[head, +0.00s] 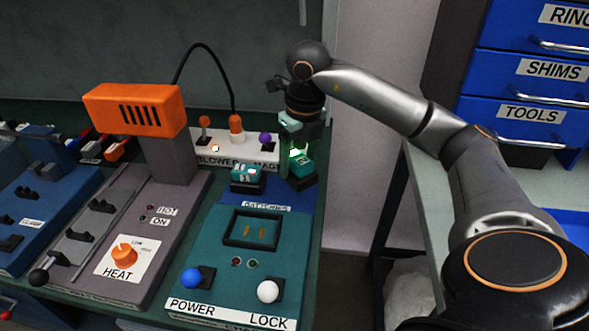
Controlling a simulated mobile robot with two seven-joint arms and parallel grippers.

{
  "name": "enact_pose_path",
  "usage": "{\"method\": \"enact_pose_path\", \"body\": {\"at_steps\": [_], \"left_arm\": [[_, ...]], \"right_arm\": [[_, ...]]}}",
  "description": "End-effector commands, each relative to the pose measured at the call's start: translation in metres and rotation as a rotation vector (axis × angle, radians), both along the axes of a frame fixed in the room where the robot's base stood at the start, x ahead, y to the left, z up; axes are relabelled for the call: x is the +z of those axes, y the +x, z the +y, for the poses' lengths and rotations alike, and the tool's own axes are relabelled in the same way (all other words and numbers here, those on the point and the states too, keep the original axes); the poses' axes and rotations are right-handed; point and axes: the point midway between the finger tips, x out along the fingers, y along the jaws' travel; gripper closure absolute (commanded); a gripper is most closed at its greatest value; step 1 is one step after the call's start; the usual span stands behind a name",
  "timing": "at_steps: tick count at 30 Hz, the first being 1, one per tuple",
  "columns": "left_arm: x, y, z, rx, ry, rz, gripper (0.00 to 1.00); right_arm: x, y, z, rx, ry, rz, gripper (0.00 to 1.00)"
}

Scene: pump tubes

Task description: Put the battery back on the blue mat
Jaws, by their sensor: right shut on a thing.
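My right gripper (298,152) points down and is shut on a teal and black battery (302,168). This battery is slightly tilted and over the right part of the blue mat (293,200); I cannot tell whether it touches the mat. A second teal and black battery (246,178) sits at the mat's left side, apart from the held one. The mat's label is partly visible at its front edge. My left gripper is not in view.
In front of the mat is a teal unit with an empty-looking square socket (253,231), a blue POWER knob (192,278) and a white LOCK knob (267,291). A white blower panel (216,150) with knobs stands behind. An orange heater head (134,108) rises at left.

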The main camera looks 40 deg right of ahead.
Motion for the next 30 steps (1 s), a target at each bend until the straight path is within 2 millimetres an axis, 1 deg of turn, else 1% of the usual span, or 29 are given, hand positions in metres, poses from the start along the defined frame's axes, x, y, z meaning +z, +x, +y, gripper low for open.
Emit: {"method": "enact_pose_path", "body": {"at_steps": [1, 3, 8, 12, 15, 18, 25, 29, 30], "left_arm": [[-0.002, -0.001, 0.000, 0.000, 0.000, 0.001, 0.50], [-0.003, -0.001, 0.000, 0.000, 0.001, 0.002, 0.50], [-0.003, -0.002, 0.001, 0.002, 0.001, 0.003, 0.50], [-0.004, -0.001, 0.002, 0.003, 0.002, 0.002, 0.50], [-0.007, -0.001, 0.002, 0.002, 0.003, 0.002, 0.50], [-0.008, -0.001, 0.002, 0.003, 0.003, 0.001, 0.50], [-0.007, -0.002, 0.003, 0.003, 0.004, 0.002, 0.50], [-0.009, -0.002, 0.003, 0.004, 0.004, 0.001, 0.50], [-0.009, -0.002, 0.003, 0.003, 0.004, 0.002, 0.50]], "right_arm": [[-0.008, 0.006, -0.003, -0.002, 0.003, -0.001, 1.00], [-0.015, 0.012, -0.006, -0.002, 0.001, -0.002, 1.00], [-0.022, 0.018, -0.009, -0.001, 0.002, -0.003, 1.00], [-0.034, 0.025, -0.013, -0.001, 0.002, -0.002, 1.00], [-0.052, 0.023, -0.012, 0.000, 0.000, -0.001, 1.00], [-0.061, 0.024, -0.012, 0.000, 0.001, -0.003, 1.00], [-0.061, 0.024, -0.012, 0.000, 0.000, -0.005, 1.00], [-0.065, 0.024, -0.012, 0.000, 0.001, -0.004, 1.00], [-0.065, 0.024, -0.012, 0.000, 0.001, -0.003, 0.27]]}}
